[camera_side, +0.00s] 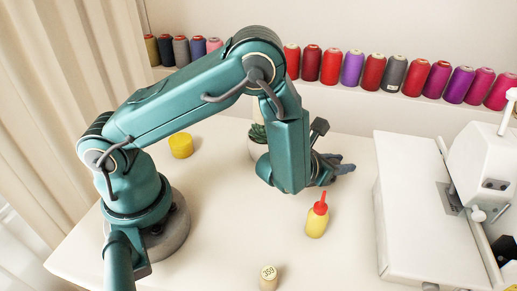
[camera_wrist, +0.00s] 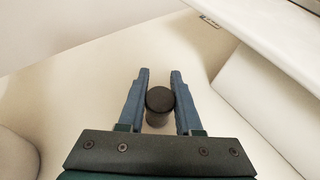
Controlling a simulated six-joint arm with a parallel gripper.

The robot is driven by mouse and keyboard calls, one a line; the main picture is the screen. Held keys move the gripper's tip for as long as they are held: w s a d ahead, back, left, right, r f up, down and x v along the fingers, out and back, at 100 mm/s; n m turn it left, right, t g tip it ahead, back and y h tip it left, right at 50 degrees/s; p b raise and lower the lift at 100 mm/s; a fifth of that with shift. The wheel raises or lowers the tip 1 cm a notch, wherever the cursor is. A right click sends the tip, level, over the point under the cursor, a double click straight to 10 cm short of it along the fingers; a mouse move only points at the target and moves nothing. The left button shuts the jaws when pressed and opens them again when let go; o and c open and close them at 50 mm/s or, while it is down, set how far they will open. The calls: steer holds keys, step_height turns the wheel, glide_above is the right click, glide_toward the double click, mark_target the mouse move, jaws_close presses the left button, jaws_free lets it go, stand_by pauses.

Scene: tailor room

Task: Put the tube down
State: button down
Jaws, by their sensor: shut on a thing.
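The tube (camera_wrist: 159,103) is a short dark cylinder with a round black end, seen in the wrist view between the two blue fingers of my gripper (camera_wrist: 160,90). My gripper is shut on it. In the side view my gripper (camera_side: 341,166) is at the end of the arm, low near the back of the white table (camera_side: 215,220). The tube cannot be made out there, hidden by the arm and fingers. I cannot tell whether the tube touches the table.
A yellow bottle with a red cap (camera_side: 317,219) stands in front of my gripper. A white sewing machine (camera_side: 420,210) is at the right. A potted plant (camera_side: 257,145) is behind the arm. A yellow cup (camera_side: 181,146) and a stopper marked 359 (camera_side: 268,278) stand apart.

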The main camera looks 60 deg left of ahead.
steer(key=shift+f, duration=0.1)
steer(key=c, duration=0.6)
jaws_free()
steer(key=v, duration=1.2)
